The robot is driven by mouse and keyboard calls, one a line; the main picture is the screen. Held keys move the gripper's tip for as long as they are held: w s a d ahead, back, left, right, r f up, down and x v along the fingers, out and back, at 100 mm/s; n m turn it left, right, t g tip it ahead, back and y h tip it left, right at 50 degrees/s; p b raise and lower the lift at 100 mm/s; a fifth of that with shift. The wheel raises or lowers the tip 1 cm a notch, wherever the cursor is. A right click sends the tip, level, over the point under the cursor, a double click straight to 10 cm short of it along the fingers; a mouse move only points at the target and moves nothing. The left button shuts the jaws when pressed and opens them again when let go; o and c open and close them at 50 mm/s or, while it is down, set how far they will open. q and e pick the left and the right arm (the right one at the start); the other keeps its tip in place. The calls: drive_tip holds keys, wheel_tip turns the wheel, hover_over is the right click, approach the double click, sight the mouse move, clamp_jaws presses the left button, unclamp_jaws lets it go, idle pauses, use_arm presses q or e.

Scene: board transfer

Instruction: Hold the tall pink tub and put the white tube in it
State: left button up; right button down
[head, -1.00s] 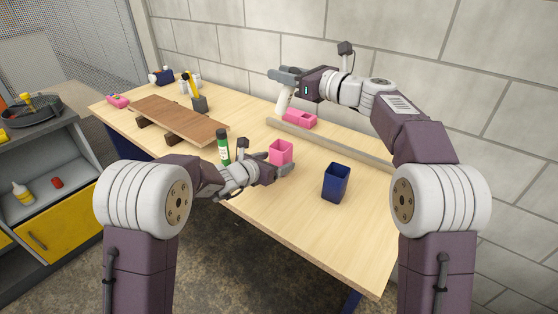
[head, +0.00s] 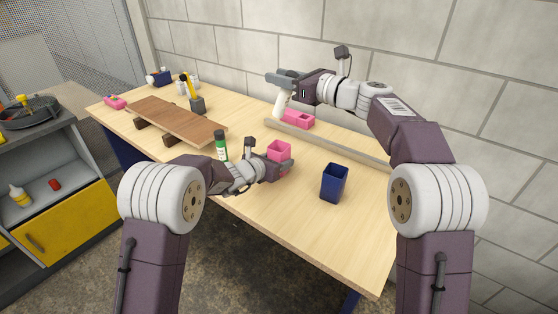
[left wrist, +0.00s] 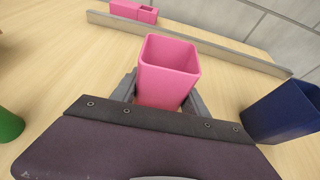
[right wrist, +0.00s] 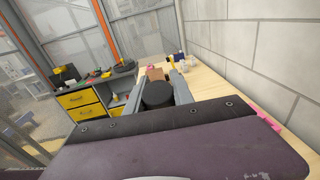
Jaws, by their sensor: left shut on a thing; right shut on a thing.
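The tall pink tub (head: 279,148) stands upright on the table, its open top facing up. My left gripper (head: 277,168) is shut on it, with one finger on each side low on the tub; the left wrist view shows the tub (left wrist: 167,80) empty as far as I can see inside. My right gripper (head: 284,83) is shut on the white tube (head: 279,104) and holds it over the far part of the table, beyond the tub. In the right wrist view a dark round end (right wrist: 157,94) shows between the fingers.
A dark blue tub (head: 334,182) stands right of the pink tub. A green bottle (head: 221,146) stands left, close to my left arm. A grey rail (head: 340,145) runs along the back, with a low pink box (head: 298,118) behind it. A brown board (head: 176,121) lies raised at left.

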sight(280, 117)
drive_tip(key=shift+f, duration=6.2)
drive_tip(key=c, duration=1)
unclamp_jaws()
drive_tip(key=v, duration=1.2)
use_arm(q)
drive_tip(key=o, duration=1.4)
drive_tip(key=shift+o, duration=0.2)
